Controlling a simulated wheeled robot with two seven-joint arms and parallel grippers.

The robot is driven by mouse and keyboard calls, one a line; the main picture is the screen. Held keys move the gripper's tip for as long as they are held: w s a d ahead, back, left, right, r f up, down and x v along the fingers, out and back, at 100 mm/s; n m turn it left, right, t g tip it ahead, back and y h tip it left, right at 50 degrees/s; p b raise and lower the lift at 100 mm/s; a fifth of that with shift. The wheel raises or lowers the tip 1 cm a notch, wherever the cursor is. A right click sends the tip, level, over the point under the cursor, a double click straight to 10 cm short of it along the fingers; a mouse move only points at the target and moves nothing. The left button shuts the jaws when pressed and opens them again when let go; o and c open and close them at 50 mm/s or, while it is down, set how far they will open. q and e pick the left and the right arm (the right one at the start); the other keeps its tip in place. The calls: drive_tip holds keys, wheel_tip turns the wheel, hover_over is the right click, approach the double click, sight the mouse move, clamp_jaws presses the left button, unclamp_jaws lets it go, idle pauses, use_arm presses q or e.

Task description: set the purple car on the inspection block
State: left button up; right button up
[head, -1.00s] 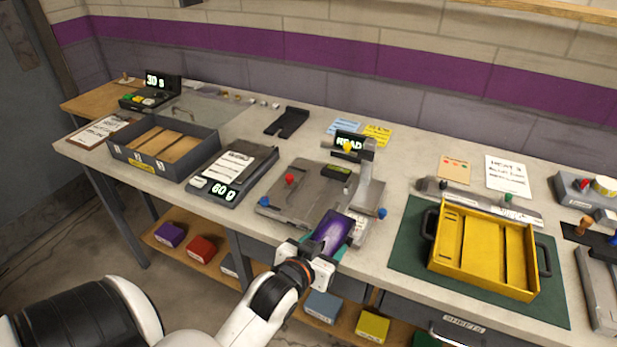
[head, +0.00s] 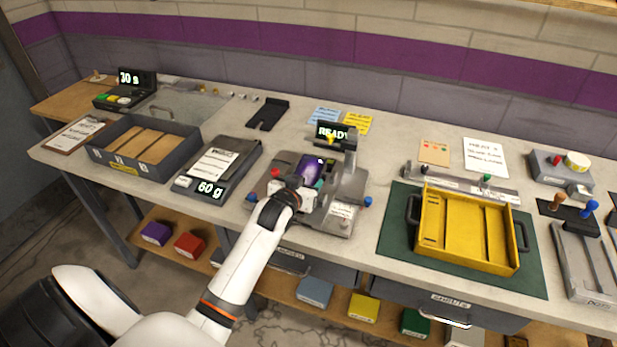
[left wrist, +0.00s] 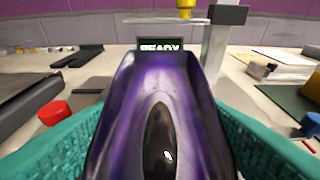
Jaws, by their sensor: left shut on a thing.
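The purple car (head: 307,169) is in my left gripper (head: 306,184), over the grey inspection fixture (head: 335,219) in the middle of the bench. In the left wrist view the purple car (left wrist: 155,95) lies between the two teal finger pads (left wrist: 245,143), which are shut on its sides. Its nose points toward the lit READY display (left wrist: 160,45). The READY display also shows in the head view (head: 333,131). I cannot tell whether the car touches the fixture, because the gripper hides its underside. My right gripper is not in view.
A post with an arm (head: 348,175) stands on the fixture just right of the car. A red knob (head: 276,172) is on the left and a blue knob (head: 368,201) on the right. The scale (head: 218,168) stands left, the yellow tray (head: 470,260) right.

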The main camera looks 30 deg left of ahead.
sight(307, 175)
use_arm(q)
drive_tip(key=w, duration=0.3)
drive_tip(key=shift+a+r, duration=0.2)
drive_tip(key=shift+a, duration=0.2)
drive_tip(key=shift+w+f+p, duration=0.15)
drive_tip(key=shift+f+p, duration=0.15)
drive_tip(key=shift+f, duration=0.65)
drive_tip(key=shift+r, duration=0.1)
drive_tip(key=shift+f, duration=0.6)
drive_tip(key=o, duration=1.1)
